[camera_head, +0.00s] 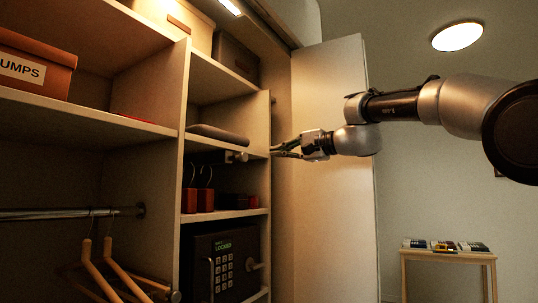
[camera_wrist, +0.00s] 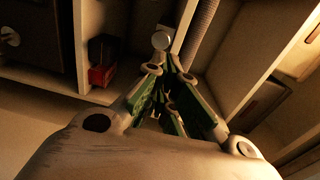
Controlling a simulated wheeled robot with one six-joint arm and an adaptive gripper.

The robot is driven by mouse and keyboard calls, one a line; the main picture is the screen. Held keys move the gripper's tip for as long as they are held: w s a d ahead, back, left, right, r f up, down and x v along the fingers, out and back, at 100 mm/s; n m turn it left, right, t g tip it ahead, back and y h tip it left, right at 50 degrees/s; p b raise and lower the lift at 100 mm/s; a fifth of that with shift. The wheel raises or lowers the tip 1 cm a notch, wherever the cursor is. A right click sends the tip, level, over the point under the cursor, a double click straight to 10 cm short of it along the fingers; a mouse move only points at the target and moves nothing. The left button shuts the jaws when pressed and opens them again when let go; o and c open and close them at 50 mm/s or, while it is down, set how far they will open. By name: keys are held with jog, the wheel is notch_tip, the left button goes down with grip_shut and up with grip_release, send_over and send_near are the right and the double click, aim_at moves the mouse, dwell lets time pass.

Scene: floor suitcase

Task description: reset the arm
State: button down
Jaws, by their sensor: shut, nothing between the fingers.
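My arm reaches in from the right in the head view. My gripper (camera_head: 273,150) is shut with nothing in it, just in front of the open wardrobe's shelf edge. It points left toward a small round knob (camera_head: 238,156) below the middle shelf. In the wrist view my gripper (camera_wrist: 166,66) shows its green-sided fingers, with the pale knob (camera_wrist: 162,39) just beyond the tips. Whether the fingertips touch the knob cannot be told.
The wardrobe's shelves (camera_head: 228,213) hold red items (camera_head: 197,200), a dark folded thing (camera_head: 217,134) and a safe (camera_head: 223,264) reading "LOCKED". Hangers (camera_head: 105,270) hang at left. An open door (camera_head: 335,190) stands behind my gripper. A small table (camera_head: 450,256) is at right.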

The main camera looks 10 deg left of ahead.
jog(key=v, duration=0.4)
jog(key=shift+d, duration=0.2)
